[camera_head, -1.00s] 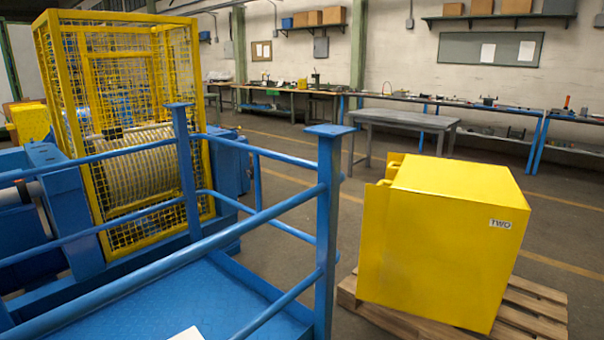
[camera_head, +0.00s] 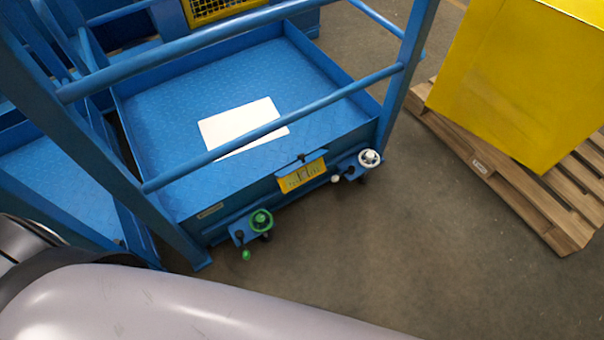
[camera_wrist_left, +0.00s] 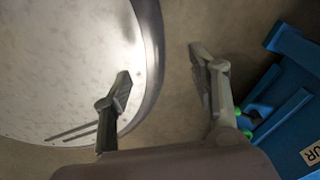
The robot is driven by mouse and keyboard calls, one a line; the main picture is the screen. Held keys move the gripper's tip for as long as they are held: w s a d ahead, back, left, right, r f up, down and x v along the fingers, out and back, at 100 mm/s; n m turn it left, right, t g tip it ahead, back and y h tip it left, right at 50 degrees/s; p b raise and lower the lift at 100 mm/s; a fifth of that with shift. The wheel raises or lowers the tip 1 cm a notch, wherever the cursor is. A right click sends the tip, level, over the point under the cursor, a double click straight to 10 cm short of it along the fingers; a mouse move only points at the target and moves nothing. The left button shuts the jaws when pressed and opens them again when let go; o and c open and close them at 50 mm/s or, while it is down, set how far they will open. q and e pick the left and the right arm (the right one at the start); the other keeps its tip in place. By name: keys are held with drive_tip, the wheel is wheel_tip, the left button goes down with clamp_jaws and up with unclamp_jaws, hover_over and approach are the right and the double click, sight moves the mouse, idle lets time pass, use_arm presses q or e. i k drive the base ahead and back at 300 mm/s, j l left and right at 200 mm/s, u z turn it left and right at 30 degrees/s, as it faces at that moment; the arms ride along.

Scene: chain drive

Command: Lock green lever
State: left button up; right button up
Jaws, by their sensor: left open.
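The green lever (camera_head: 246,254) shows in the head view as a small green knob on a dark stem, low on the front of the blue platform. It hangs beside a green handwheel (camera_head: 261,220). In the left wrist view, small green parts (camera_wrist_left: 246,133) show behind the right finger; I cannot tell which is the lever. My left gripper (camera_wrist_left: 160,63) is open with nothing between its fingers. It is apart from the green parts, to their left in that view. It is not seen in the head view, where my grey arm crosses the bottom. My right gripper is not in view.
A white handwheel (camera_head: 370,158) with a white-knobbed lever (camera_head: 336,179) is farther right on the platform front. A yellow scale plate (camera_head: 302,176) lies between. Blue rails surround the platform (camera_head: 330,115). A yellow box (camera_head: 515,75) stands on a wooden pallet (camera_head: 520,190). Floor between is clear.

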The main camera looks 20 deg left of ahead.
sight(239, 233)
drive_tip(key=k+u, duration=0.1)
drive_tip(key=u, duration=0.3)
drive_tip(key=k+j+u, duration=0.1)
drive_tip(key=u, duration=0.25)
drive_tip(key=k+u, duration=0.1)
drive_tip(key=u, duration=0.3)
